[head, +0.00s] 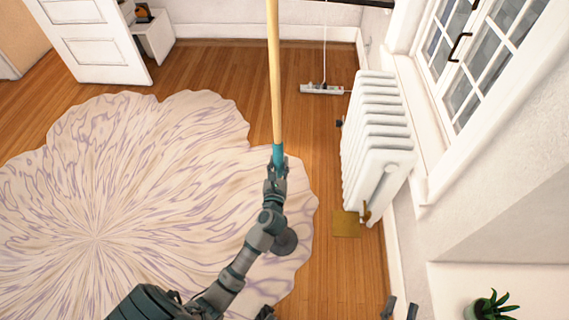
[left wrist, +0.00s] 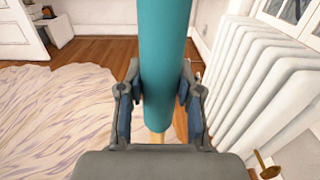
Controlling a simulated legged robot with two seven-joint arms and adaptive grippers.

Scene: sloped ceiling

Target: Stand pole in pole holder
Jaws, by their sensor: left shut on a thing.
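A long pole (head: 274,80) has a pale wooden shaft and a teal lower section. My left gripper (head: 276,170) is shut on the teal section, which also shows between its fingers in the left wrist view (left wrist: 165,60). The pole stands nearly upright, and its top runs out of the head view.
A white radiator (head: 378,135) stands under the window (head: 480,55) on the right. A brass-coloured plate (head: 345,228) lies near its foot. The wide rug (head: 120,190) is clear. A plant (head: 492,305) is at bottom right.

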